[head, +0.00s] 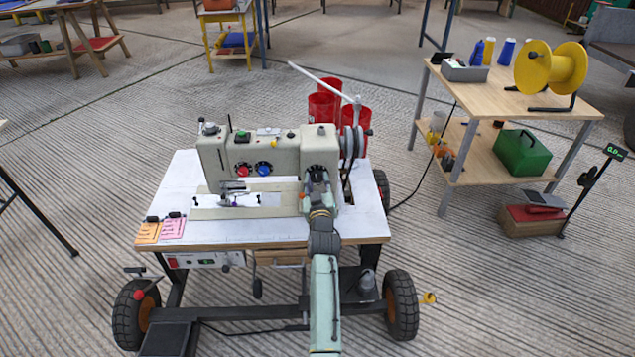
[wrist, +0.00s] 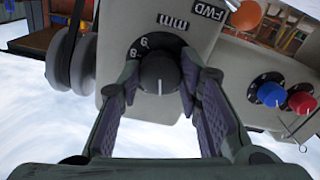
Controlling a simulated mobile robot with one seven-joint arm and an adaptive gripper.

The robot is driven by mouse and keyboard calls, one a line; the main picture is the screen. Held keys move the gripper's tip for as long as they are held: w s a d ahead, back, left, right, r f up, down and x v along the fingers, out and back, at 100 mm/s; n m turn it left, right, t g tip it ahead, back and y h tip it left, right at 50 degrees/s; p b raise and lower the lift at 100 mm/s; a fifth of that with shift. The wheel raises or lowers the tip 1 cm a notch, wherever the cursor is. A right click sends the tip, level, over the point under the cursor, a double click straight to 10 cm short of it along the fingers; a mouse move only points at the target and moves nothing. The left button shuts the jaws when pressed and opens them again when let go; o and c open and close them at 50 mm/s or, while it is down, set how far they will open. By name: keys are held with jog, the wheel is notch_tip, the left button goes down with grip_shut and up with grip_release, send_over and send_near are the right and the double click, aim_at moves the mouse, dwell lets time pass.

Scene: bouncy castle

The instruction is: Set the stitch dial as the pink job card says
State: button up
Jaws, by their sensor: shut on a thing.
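The stitch dial (wrist: 158,70) is a black knob with a white pointer line on the sewing machine's pale housing. In the wrist view the pointer line faces the bottom of the picture. A few numerals show on the dark ring around the knob, next to an upside-down "mm" label; the rest of the ring is hidden. My gripper (wrist: 160,86) is shut on the knob, one finger pad on each side. In the head view my gripper (head: 318,182) is at the machine's right end and hides the dial. The pink job card (head: 172,229) lies on the table's front left; its writing is too small to read.
An orange card (head: 149,232) lies beside the pink one. A red knob (wrist: 302,102) and a blue knob (wrist: 270,95) are on the housing nearby. An orange ball-like knob (wrist: 245,16) is by the "FWD" label.

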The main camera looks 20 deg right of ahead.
jog(key=shift+m, duration=0.3)
jog(key=shift+m+b, duration=0.55)
jog(key=shift+m, duration=0.35)
jog(key=m, duration=0.3)
jog(key=shift+a, duration=0.15)
jog(key=m, duration=0.6)
jog(key=shift+m, duration=0.3)
jog(key=o, duration=1.1)
jog(key=shift+o, duration=0.2)
jog(key=shift+s, duration=0.1)
jog(key=v, duration=1.1)
jog(key=shift+s, duration=0.4)
